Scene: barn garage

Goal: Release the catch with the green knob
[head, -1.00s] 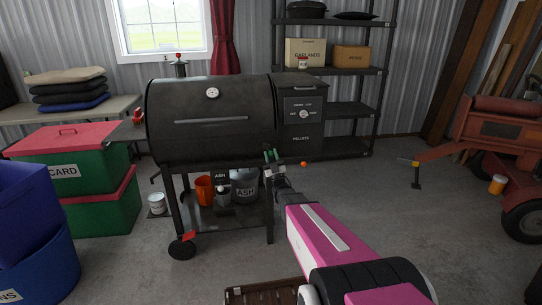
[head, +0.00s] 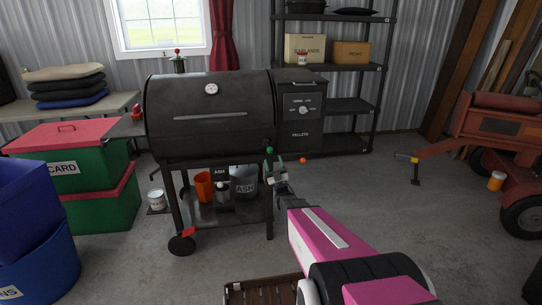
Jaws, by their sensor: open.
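The green knob (head: 269,150) shows at the lower right corner of the black pellet grill (head: 210,125), under the meeting of barrel and hopper. My gripper (head: 276,163) is open and empty, its fingertips just below and right of the green knob in the picture. I cannot tell whether a finger touches the knob. The catch behind the knob is too small and partly hidden to make out.
An orange knob (head: 302,160) shows right of my gripper. An orange bucket (head: 203,186) and a grey ash bin (head: 244,184) stand on the grill's lower shelf. A slatted crate (head: 262,291) lies in front.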

